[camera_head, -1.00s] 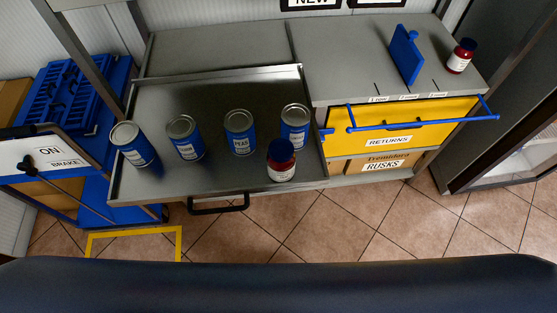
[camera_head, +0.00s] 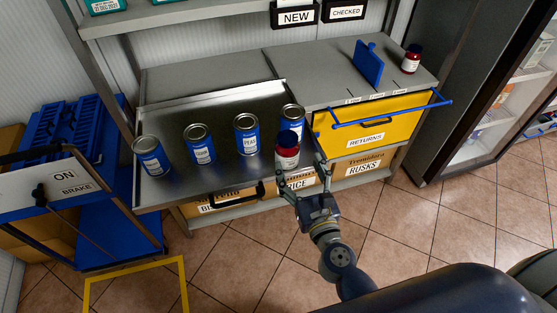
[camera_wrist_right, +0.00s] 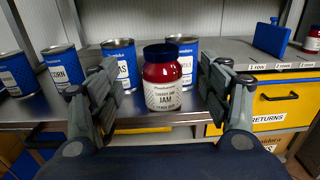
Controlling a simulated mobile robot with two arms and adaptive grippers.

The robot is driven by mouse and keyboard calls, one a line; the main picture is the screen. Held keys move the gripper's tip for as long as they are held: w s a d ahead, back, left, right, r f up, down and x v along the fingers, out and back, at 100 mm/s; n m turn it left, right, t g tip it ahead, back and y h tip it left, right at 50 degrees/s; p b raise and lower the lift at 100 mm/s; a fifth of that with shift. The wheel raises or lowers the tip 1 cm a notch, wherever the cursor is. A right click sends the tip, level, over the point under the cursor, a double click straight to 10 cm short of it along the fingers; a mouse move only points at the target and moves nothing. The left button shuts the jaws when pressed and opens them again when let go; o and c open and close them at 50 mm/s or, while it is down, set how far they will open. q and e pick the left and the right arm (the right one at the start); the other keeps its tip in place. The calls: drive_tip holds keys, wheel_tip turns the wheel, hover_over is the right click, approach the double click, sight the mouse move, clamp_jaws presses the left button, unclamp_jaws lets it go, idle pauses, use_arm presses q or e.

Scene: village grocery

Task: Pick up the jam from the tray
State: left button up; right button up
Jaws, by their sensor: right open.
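The jam (camera_head: 287,152) is a red jar with a dark blue lid and a white label. It stands upright at the front right corner of the metal tray (camera_head: 225,110). In the right wrist view the jam (camera_wrist_right: 162,82) faces me, its label readable, between the two fingers. My right gripper (camera_head: 302,178) is open and empty, at the tray's front edge just in front of the jar. The fingers point toward the jar; whether they reach beside it is hard to tell. My left gripper is in neither view.
Several blue cans stand on the tray, one (camera_head: 293,118) close behind the jam. A similar red jar (camera_head: 411,60) stands on the counter at right, beside a blue divider (camera_head: 369,63). A yellow returns drawer (camera_head: 375,122) is right of the tray. A blue trolley (camera_head: 110,225) is at left.

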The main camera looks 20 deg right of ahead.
sight(287, 136)
drive_tip(key=w, duration=0.2)
drive_tip(key=w+p, duration=0.1)
drive_tip(key=w, duration=0.2)
drive_tip(key=shift+w+d+r, duration=0.1)
drive_tip(key=shift+w+d, duration=0.05)
drive_tip(key=shift+d, duration=0.05)
drive_tip(key=w+p, duration=0.1)
drive_tip(key=w, duration=0.4)
drive_tip(key=shift+a+r+p, duration=0.15)
drive_tip(key=shift+p, duration=0.2)
drive_tip(key=shift+w, duration=0.4)
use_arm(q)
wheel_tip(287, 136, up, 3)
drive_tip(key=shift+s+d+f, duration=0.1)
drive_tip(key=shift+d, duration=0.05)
use_arm(e)
drive_tip(key=shift+s, duration=0.1)
clamp_jaws()
